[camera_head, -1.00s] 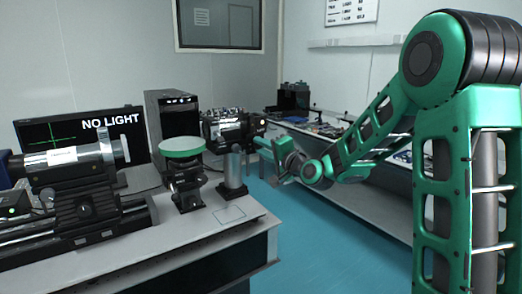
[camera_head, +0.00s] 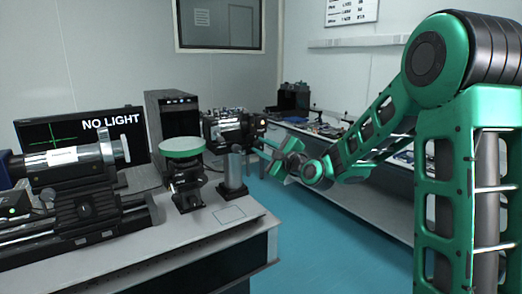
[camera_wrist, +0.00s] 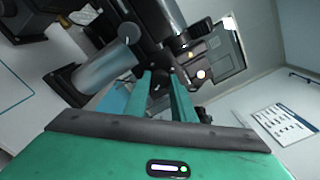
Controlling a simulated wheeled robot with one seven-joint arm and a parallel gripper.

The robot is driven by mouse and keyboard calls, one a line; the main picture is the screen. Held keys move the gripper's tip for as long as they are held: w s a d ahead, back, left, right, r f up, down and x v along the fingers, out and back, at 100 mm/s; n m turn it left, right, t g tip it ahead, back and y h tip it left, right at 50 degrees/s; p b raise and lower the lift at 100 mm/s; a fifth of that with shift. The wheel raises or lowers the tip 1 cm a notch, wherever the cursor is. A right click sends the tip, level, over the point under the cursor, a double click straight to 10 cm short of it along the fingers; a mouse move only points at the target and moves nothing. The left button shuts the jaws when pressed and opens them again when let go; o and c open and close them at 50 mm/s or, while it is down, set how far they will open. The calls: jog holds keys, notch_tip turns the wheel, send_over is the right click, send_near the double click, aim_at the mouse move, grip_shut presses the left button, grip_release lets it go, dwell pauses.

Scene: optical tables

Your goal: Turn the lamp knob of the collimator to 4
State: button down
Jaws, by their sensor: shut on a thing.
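The collimator (camera_head: 226,128) is the dark instrument at the back of the near table in the head view, with a small lit spot at its right end. My gripper (camera_head: 262,147) is at its right end, with its fingers pointing left. In the wrist view my gripper's two green fingers (camera_wrist: 161,84) reach to a small dark part under the instrument's black body (camera_wrist: 158,30). The fingers are shut on this part, which I take for the lamp knob; it is mostly hidden between the fingertips. Its scale and number cannot be read.
A grey post (camera_head: 232,175) stands close to my gripper, and a stage with a pale green disc (camera_head: 182,147) is left of it. A monitor (camera_head: 80,135) reads "NO LIGHT". A tube instrument (camera_head: 70,158) is at the left. Blue floor (camera_head: 320,230) is clear between the tables.

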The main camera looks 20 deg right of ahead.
jog(key=c, duration=2.5)
grip_release()
jog(key=m, duration=0.3)
jog(key=shift+d+f+m, duration=0.2)
jog(key=shift+f+m, duration=0.15)
jog(key=shift+m, duration=0.05)
jog(key=shift+c, duration=0.2)
jog(key=shift+m, duration=1.9)
jog(key=o, duration=1.1)
jog(key=shift+c, duration=0.2)
jog(key=shift+a+r, duration=0.1)
jog(key=shift+s, duration=0.1)
jog(key=v, duration=1)
jog(key=shift+s, duration=0.2)
